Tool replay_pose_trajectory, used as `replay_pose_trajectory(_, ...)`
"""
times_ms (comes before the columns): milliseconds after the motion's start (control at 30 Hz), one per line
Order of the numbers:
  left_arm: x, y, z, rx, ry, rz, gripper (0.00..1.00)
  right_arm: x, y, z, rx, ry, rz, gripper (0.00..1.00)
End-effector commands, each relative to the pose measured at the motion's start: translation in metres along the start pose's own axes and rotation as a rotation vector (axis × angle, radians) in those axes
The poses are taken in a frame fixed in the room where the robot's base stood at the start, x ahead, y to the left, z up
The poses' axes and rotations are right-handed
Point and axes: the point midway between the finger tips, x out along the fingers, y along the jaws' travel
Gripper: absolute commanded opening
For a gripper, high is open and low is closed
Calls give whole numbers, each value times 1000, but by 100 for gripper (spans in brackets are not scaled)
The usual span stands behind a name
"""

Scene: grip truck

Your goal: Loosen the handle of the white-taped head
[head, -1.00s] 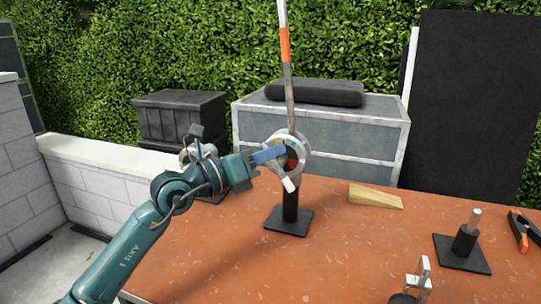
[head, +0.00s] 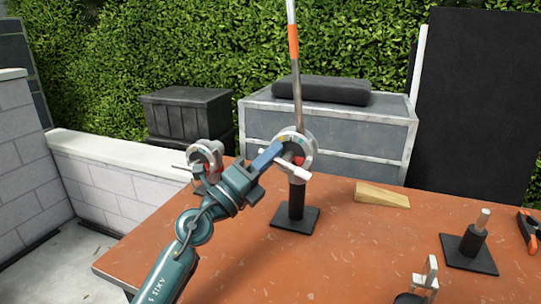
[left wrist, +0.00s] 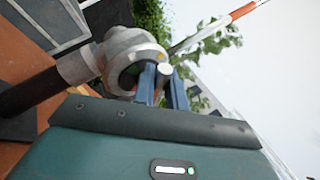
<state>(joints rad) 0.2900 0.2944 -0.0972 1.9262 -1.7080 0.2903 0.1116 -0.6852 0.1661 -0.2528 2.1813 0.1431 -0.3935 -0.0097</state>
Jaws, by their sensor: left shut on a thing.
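A grey round grip head (head: 309,148) with coloured marks and a red spot on its face stands on a black post and square base. A rod (head: 297,95) with an orange band rises from it. My left gripper (head: 275,153), with blue fingers, is shut on this handle. In the left wrist view, the handle's round end (left wrist: 165,69) shows between the fingertips. A second grip head (head: 206,150) stands behind my left wrist, partly hidden. I cannot make out white tape on either head. My right gripper is not in view.
A wooden wedge (head: 382,195) lies right of the post on the orange tabletop (head: 345,250). Farther right are a black-based stub post (head: 470,245) and an orange-black clamp (head: 527,232). A metal bracket (head: 428,275) stands at the front. The table's middle front is clear.

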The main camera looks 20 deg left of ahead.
Motion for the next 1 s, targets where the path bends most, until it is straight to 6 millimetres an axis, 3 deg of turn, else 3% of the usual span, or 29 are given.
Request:
replay_pose_trajectory(467,-1,1,0,-10,-6,0,0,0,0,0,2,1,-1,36)
replay_pose_trajectory(500,-1,1,0,-10,-6,0,17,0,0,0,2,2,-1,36)
replay_pose_trajectory(567,-1,1,0,-10,-6,0,21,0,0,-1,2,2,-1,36)
replay_pose_trajectory(833,-3,1,-1,-9,-6,-1,21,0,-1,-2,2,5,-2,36)
replay_pose_trajectory(1000,-24,3,-2,-8,-5,1,21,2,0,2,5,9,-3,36)
